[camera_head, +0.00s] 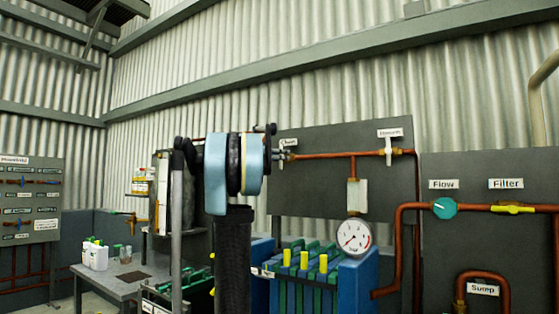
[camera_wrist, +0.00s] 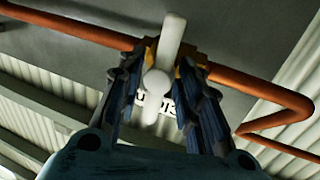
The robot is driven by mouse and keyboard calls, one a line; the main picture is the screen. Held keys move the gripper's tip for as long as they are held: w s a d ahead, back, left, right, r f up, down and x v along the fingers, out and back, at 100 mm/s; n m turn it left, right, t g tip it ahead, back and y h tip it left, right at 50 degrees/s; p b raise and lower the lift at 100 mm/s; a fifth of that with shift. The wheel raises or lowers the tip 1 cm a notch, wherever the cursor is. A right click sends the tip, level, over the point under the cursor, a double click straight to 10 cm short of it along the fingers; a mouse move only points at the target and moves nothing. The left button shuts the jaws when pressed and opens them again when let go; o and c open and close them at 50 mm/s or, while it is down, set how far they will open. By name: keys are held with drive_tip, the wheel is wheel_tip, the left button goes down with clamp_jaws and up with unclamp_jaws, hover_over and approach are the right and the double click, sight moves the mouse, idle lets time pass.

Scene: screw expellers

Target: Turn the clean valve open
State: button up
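The clean valve has a white lever handle (camera_wrist: 171,38) and a brass body on a copper pipe, seen in the wrist view. A partly hidden white label (camera_wrist: 148,104) shows behind it; in the head view the small label beside my gripper seems to read "Clean" (camera_head: 289,142). My gripper (camera_wrist: 160,68) has its two dark ribbed fingers apart, one on each side of the handle. I cannot tell whether either finger touches it. In the head view my arm hides most of this valve, and my gripper (camera_head: 278,156) is at the panel's left end.
A second white valve (camera_head: 388,150) sits to the right on the same grey panel (camera_head: 325,137), above a pressure gauge (camera_head: 354,237). A teal flow knob (camera_head: 444,208) and yellow filter handle (camera_head: 513,208) are further right. A blue machine (camera_head: 358,285) stands below; a grey table (camera_head: 112,272) is left.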

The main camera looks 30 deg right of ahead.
drive_tip(key=shift+c, duration=0.6)
clamp_jaws()
drive_tip(key=n, duration=0.4)
drive_tip(key=shift+h, duration=0.4)
drive_tip(key=n, duration=0.2)
drive_tip(key=n+t, duration=0.1)
drive_tip(key=n, duration=0.2)
drive_tip(key=shift+w+a+f+t+h, duration=0.1)
drive_tip(key=shift+w+f+t+h, duration=0.1)
drive_tip(key=shift+t+h, duration=0.15)
drive_tip(key=n+t, duration=0.1)
drive_tip(key=n, duration=0.3)
drive_tip(key=n+t, duration=0.1)
drive_tip(key=n, duration=0.3)
drive_tip(key=n+t+y, duration=0.1)
drive_tip(key=n+t, duration=0.1)
drive_tip(key=n, duration=0.1)
drive_tip(key=shift+w+a+f+n, duration=0.15)
drive_tip(key=shift+w+n, duration=0.1)
drive_tip(key=shift+n, duration=0.15)
